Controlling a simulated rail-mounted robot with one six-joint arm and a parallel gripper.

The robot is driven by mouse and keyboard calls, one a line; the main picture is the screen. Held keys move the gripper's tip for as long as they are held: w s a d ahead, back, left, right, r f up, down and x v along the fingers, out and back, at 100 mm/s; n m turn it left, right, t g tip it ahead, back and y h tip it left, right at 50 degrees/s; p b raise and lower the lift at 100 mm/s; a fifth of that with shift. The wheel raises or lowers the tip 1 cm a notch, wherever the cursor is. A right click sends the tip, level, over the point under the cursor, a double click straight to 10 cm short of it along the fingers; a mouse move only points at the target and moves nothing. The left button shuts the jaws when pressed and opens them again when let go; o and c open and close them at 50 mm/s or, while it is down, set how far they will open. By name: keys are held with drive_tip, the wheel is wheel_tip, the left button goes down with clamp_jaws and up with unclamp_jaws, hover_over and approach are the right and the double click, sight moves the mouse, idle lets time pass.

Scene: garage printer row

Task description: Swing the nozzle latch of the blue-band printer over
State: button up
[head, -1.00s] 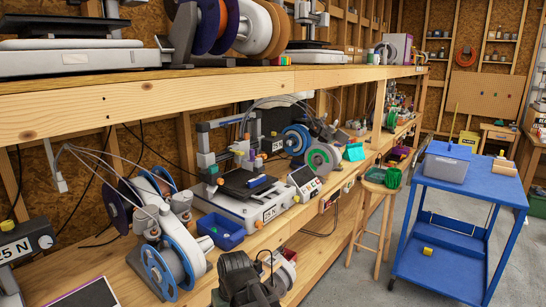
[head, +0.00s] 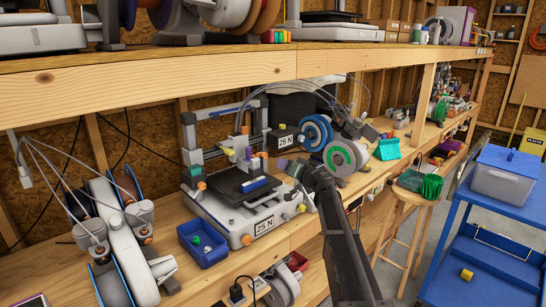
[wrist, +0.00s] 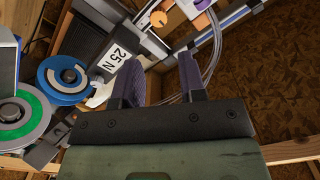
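The printer (head: 232,220) with a blue strip on its upright frame (head: 228,109) stands on the middle shelf, left of centre in the head view. Its print head (head: 241,158) has small white, purple and yellow parts; the latch is too small to make out. In the wrist view, part of the print head (wrist: 203,4) shows at the top edge. My gripper (head: 284,165) is right of the print head and apart from it. In the wrist view, its purple-padded fingers (wrist: 158,78) are spread with nothing between them.
Blue and green spools (head: 341,157) stand right of the printer, close to my arm. A blue bin (head: 203,243) with small parts sits at its front left. White tubes arch above. The upper shelf beam (head: 170,82) runs overhead. A blue cart (head: 490,250) stands at right.

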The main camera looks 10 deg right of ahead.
sight(266, 156)
drive_tip(key=x, duration=1)
drive_tip(key=shift+w+a, duration=0.1)
drive_tip(key=shift+w, duration=0.2)
drive_tip(key=shift+c, duration=0.5)
drive_tip(key=c, duration=0.6)
drive_tip(key=shift+o, duration=0.2)
